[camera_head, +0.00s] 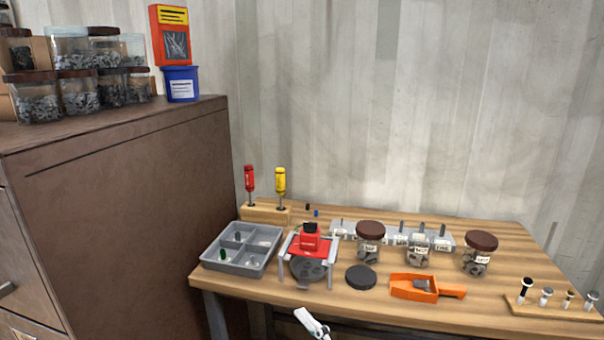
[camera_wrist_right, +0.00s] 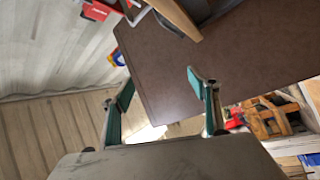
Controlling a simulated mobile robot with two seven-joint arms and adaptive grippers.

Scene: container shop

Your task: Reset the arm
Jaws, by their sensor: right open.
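My right gripper (camera_wrist_right: 160,76) shows in the right wrist view. Its two teal-padded fingers are spread apart with nothing between them. A white and dark piece (camera_head: 312,322) of my own arm shows at the bottom of the head view, just in front of the table's front edge. I cannot tell which arm it belongs to.
The wooden table (camera_head: 340,287) holds a grey divided tray (camera_head: 240,246), a red-topped stand (camera_head: 310,243), lidded jars (camera_head: 480,254), an orange scoop (camera_head: 414,288) and screwdrivers (camera_head: 280,183). A brown cabinet (camera_head: 130,190) with jars on top stands left. A corrugated wall (camera_head: 420,100) closes the back.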

